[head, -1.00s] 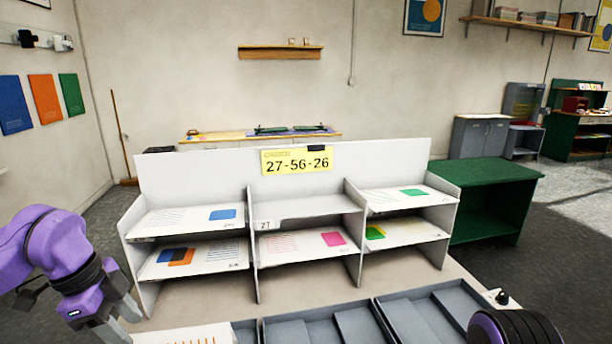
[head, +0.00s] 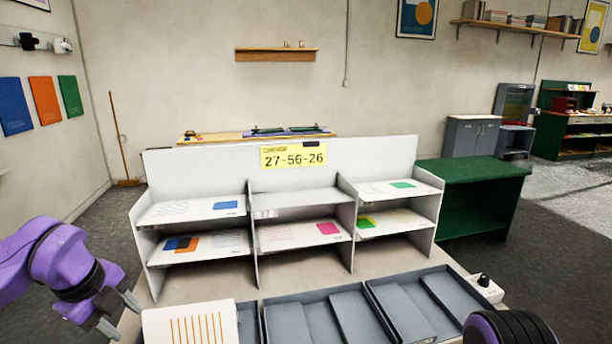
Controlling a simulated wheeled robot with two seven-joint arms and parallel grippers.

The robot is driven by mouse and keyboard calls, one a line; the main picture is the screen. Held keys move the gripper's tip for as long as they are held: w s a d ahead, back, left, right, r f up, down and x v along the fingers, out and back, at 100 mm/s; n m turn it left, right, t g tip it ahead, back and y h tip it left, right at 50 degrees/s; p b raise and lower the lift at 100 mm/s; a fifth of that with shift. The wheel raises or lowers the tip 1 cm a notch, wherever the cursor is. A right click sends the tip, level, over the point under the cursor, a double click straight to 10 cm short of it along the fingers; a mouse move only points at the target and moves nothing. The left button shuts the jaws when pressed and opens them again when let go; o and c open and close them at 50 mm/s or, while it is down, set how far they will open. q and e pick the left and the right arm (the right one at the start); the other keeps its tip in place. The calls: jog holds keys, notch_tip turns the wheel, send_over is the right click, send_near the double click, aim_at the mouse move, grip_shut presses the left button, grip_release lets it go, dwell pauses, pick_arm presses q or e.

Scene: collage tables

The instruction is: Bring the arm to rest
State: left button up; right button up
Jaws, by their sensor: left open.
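My left gripper (head: 122,316) is at the lower left, on my purple left arm (head: 62,262). Its two fingers are apart with nothing between them. It is just left of a white sheet with orange stripes (head: 191,322) at the table's front edge. My right arm (head: 512,328) shows only as a dark and purple part at the lower right; its gripper is out of the picture.
A white shelf rack (head: 350,248) holds printed sheets, with its top middle compartment empty; a yellow sign (head: 293,156) reads 27-56-26. Grey trays (head: 311,334) stand in front, beside a small box with a black knob (head: 485,289). A green table (head: 474,170) stands behind right.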

pick_arm(q)
jog(key=d+f+m+t+y, duration=0.1)
jog(key=f+m+y, duration=0.1)
jog(key=f+m, duration=0.3)
jog(key=w+f+m+t+y, duration=0.1)
jog(key=f+m+y, duration=0.1)
jog(key=f+m, duration=0.4)
jog(key=d+f+m+t+y, duration=0.1)
jog(key=f+m, duration=0.4)
jog(key=m, duration=0.5)
jog(key=shift+w+d+f+y, duration=0.25)
jog(key=shift+w+d+y, duration=0.15)
jog(key=shift+y, duration=0.1)
jog(key=s+d+f+m+h, duration=0.2)
jog(key=s+d+f+m, duration=0.1)
jog(key=s+f+m, duration=1.15)
jog(key=s+a+f+m+g, duration=0.1)
jog(key=s+f+m, duration=0.2)
jog(key=s, duration=0.3)
jog(key=s+a+f+m+g, duration=0.1)
jog(key=s+f+m+g, duration=0.1)
jog(key=s, duration=0.5)
jog(key=f+m, duration=0.1)
jog(key=m, duration=0.1)
jog(key=shift+a+f+m+y, duration=0.25)
jog(key=shift+a+m+y, duration=0.05)
jog(key=shift+a+m, duration=0.1)
